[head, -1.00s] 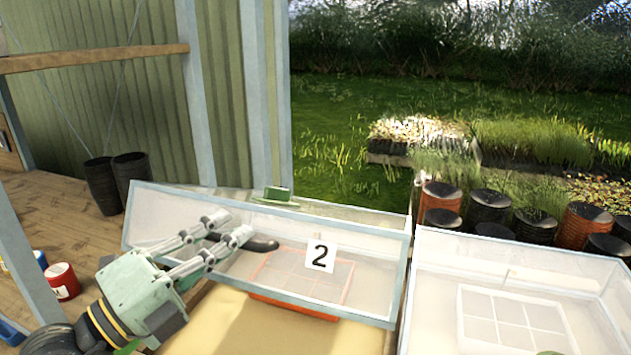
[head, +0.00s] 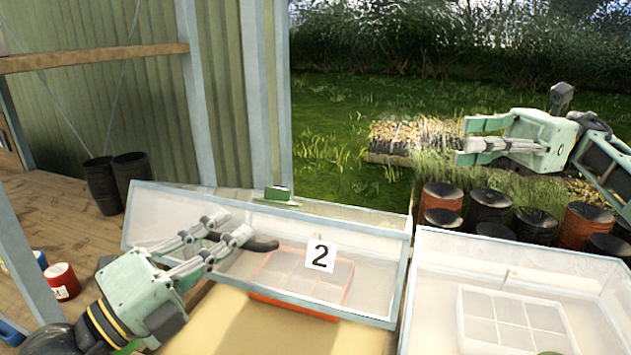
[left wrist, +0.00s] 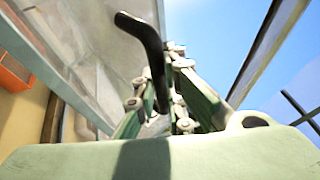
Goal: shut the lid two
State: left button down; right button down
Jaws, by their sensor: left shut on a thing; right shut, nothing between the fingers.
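Lid two is a clear panel (head: 377,262) in a pale grey frame, with a white "2" label (head: 321,255). It is raised and tilted over its box in the middle of the head view. Its dark curved handle (head: 264,245) sits between the fingers of my left gripper (head: 233,229), which is shut on it. The left wrist view also shows the dark handle (left wrist: 147,42) at the fingers, with the clear lid panel (left wrist: 100,40) to the left. My right gripper (head: 466,140) is empty, shut and held in the air at the upper right, away from the lid.
An orange-rimmed tray (head: 295,305) shows through and below lid two, on a sandy bed (head: 230,325). A neighbouring clear-covered box (head: 412,300) with a white tray (head: 515,318) stands at right. Black and orange pots (head: 441,197) stand behind it. A red pot (head: 62,281) is at left.

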jog(key=s+a+r+n+t+h, duration=0.1)
jog(key=a+r+n+t+h, duration=0.15)
jog(key=a+h, duration=0.45)
jog(key=s+a+r+n+t+h, duration=0.25)
jog(key=a+n+h, duration=0.2)
jog(key=a, duration=0.45)
jog(key=s+a+r+n+t+h, duration=0.1)
jog(key=a+r+n+t+h, duration=0.15)
jog(key=a+h, duration=0.45)
jog(key=t, duration=0.1)
send_over(316, 215)
jog(key=w, duration=0.1)
jog(key=shift+n, duration=0.45)
jog(key=f, duration=0.9)
jog(key=shift+d+f, duration=0.3)
jog(key=shift+d, duration=0.05)
jog(key=shift+s+a+f, duration=0.2)
jog(key=shift+s+f, duration=0.3)
jog(key=shift+f, duration=0.3)
jog(key=shift+s+a+f, duration=0.15)
jog(key=shift+s+f, duration=0.2)
jog(key=shift+f, duration=0.35)
